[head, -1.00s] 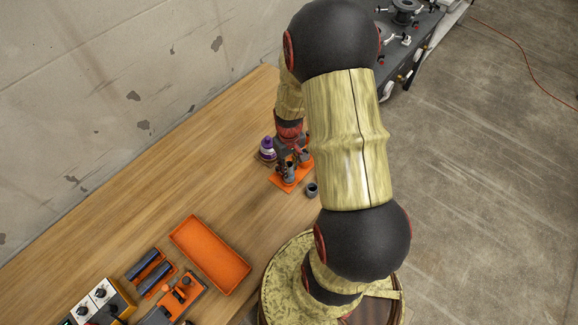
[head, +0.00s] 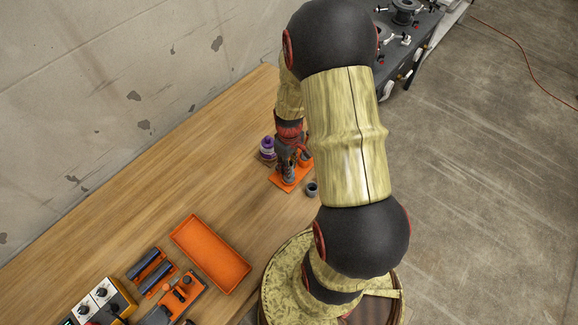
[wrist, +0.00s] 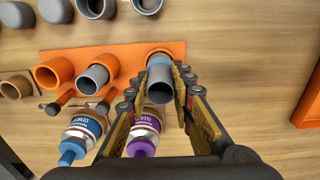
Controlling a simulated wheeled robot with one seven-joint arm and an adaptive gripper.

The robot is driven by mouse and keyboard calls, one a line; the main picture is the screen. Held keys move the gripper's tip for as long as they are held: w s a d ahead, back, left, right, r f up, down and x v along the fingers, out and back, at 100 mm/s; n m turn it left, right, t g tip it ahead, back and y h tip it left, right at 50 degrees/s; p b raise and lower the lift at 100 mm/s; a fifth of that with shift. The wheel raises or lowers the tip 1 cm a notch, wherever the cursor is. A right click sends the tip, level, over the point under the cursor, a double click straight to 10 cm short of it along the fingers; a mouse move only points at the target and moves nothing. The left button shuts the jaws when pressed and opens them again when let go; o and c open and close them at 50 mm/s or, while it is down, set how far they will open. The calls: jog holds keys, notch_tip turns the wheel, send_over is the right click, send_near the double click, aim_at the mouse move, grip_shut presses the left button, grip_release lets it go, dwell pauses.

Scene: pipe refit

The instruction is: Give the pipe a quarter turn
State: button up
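A grey pipe (wrist: 160,88) with a blue band near its far end stands in an orange socket (wrist: 160,54) on the orange base plate (wrist: 110,58). My gripper (wrist: 161,78) has one finger on each side of this pipe, close against it, and appears shut on it. In the head view my gripper (head: 287,158) is low over the orange plate (head: 283,184), partly hiding the pipe. A second grey pipe (wrist: 93,78) stands in an orange fitting left of the held one.
A purple-capped bottle (wrist: 145,138) and a blue-capped bottle (wrist: 80,137) stand close by the left finger. An orange tray (head: 210,255) and a rack of dark pipes (head: 150,270) are nearer on the bench.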

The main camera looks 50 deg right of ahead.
jog(key=o, duration=0.5)
jog(key=shift+o, duration=0.8)
jog(key=shift+r+p, duration=2.85)
jog(key=shift+r, duration=0.9)
